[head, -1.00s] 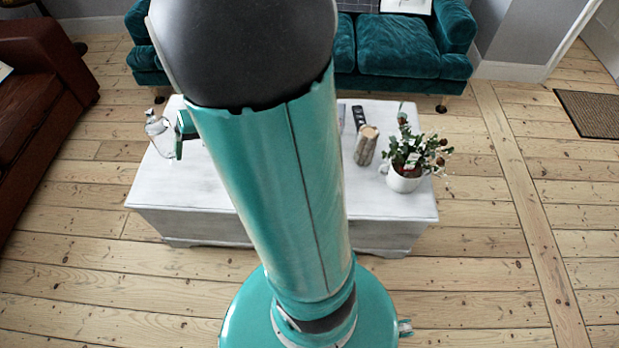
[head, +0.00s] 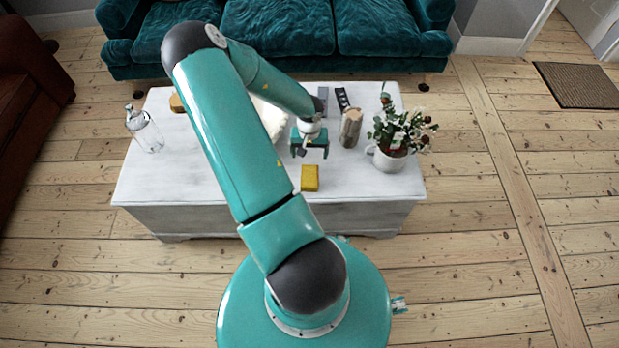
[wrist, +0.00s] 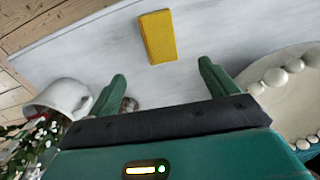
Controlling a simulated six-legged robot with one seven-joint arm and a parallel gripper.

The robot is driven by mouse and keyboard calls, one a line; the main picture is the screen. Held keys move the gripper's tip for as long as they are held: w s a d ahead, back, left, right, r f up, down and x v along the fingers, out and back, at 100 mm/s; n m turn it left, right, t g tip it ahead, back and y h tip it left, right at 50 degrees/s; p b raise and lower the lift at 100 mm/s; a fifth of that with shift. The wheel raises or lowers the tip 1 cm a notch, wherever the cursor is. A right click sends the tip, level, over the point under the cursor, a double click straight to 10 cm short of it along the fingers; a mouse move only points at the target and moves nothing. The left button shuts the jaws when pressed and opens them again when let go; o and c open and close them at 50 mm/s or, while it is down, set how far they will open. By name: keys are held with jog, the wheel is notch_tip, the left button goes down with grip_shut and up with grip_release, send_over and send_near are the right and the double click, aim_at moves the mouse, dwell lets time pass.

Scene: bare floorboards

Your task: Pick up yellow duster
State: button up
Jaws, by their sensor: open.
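The yellow duster, a small flat yellow block (head: 310,178), lies on the white chest top (head: 225,182) close to its front edge. In the wrist view the duster (wrist: 157,36) lies ahead of my fingertips, roughly centred between them, with a finely textured surface. My gripper (head: 310,153) is over the chest, just behind the duster in the head view. Its two green fingers (wrist: 162,75) are spread with nothing held between them. The gripper and duster are apart.
A potted plant in a white mug (head: 390,160) and a wooden log piece (head: 350,128) stand right of my gripper. A white beaded dish (wrist: 285,100) is close on the other side. A glass bottle (head: 145,130) stands at the left. A dark remote (head: 342,98) lies behind.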

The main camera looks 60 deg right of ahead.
send_over(310, 176)
jog(key=f, duration=0.8)
jog(key=shift+w+d, duration=0.1)
jog(key=shift+w, duration=0.1)
jog(key=shift+s+f, duration=0.15)
jog(key=shift+f, duration=2.5)
jog(key=shift+c, duration=0.3)
jog(key=c, duration=1)
